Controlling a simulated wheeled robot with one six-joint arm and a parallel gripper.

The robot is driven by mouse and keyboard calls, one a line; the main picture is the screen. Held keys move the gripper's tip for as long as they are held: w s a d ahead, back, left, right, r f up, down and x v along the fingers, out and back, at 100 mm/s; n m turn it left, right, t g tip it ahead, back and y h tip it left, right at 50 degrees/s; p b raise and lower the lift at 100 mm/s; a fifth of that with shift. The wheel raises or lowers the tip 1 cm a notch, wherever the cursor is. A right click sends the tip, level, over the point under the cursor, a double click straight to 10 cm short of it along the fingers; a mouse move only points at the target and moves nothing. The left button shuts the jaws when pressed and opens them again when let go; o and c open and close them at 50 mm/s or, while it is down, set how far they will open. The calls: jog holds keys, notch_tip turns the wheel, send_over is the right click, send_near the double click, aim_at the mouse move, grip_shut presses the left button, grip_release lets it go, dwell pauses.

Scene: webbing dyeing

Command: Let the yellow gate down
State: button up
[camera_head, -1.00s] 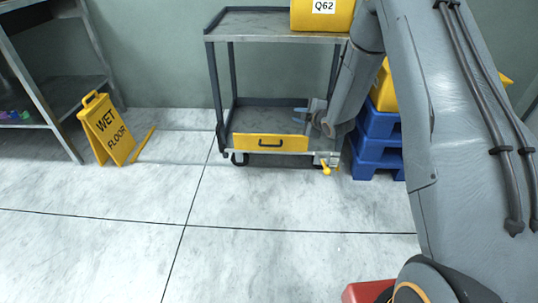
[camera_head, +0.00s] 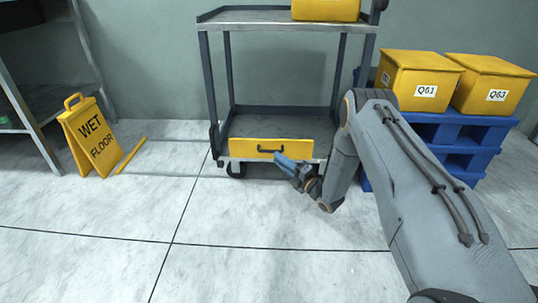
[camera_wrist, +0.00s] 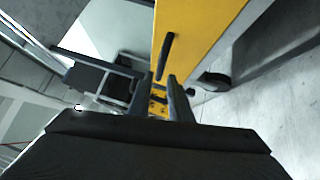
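The yellow gate (camera_head: 271,149) with its black handle (camera_head: 268,150) stands upright along the front of the cart's lower shelf. In the wrist view the gate (camera_wrist: 200,25) and its handle (camera_wrist: 165,56) lie just beyond my fingers. My gripper (camera_head: 284,162) is in front of the gate's lower right part in the head view. It is open in the wrist view (camera_wrist: 158,92), with a small yellow piece (camera_wrist: 157,106) showing between the fingers. I cannot tell whether they touch it. The cart's front right corner is partly hidden by my gripper and arm.
The grey cart (camera_head: 270,17) carries a yellow bin (camera_head: 325,9) on top. Blue pallets (camera_head: 455,135) with yellow bins (camera_head: 418,80) stand to its right. A wet floor sign (camera_head: 90,138) and a shelf (camera_head: 50,100) are at left. The floor in front is clear.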

aim_at(269, 151)
jog(key=b+x, duration=0.3)
jog(key=x, duration=0.4)
jog(key=shift+d, duration=0.15)
jog(key=shift+c, duration=0.3)
grip_shut()
